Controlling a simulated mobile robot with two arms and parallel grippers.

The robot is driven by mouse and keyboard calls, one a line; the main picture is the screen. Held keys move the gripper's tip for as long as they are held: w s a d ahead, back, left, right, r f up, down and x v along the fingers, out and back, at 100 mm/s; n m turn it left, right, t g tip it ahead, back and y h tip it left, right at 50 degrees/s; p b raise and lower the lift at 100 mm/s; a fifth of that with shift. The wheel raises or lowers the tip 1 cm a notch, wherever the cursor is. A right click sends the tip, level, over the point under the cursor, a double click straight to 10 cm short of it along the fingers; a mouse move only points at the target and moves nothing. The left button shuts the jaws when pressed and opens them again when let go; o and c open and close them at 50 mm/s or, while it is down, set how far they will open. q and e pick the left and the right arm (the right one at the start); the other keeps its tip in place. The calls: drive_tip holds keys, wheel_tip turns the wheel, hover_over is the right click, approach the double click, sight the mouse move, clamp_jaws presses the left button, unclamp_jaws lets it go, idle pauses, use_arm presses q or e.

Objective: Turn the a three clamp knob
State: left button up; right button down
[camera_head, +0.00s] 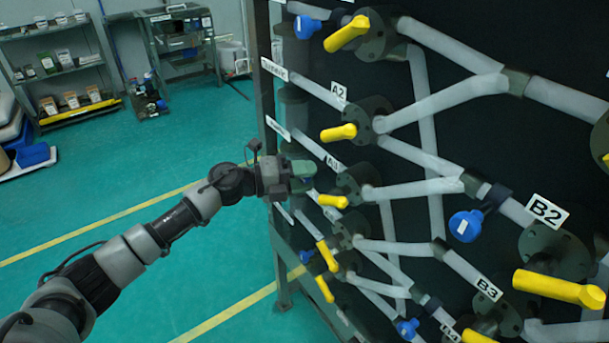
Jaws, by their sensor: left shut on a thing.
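The label of the pipe my left gripper is at, which seems to read A3 (332,163), is on a grey pipe of the dark panel. My left gripper (303,177) reaches in from the left and is shut on a small blue clamp knob (309,183) just left of and below that label. The gripper hides most of this knob, so its turn angle cannot be told. A yellow handle (333,201) sits below and right of the gripper, apart from it. My right gripper is not in view.
More yellow handles (338,132) and blue knobs (466,226) stick out from the panel. Grey pipes branch between flanges, close to my left gripper. A dark frame post (262,70) stands at the panel's left edge. The green floor (130,170) to the left is clear; shelves (62,65) stand behind.

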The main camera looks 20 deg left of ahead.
use_arm(q)
drive_tip(key=shift+f, duration=0.1)
drive_tip(key=o, duration=0.9)
drive_tip(key=b+v, duration=0.3)
drive_tip(key=v, duration=0.8)
drive_tip(key=shift+b, duration=0.35)
drive_tip(key=shift+d, duration=0.1)
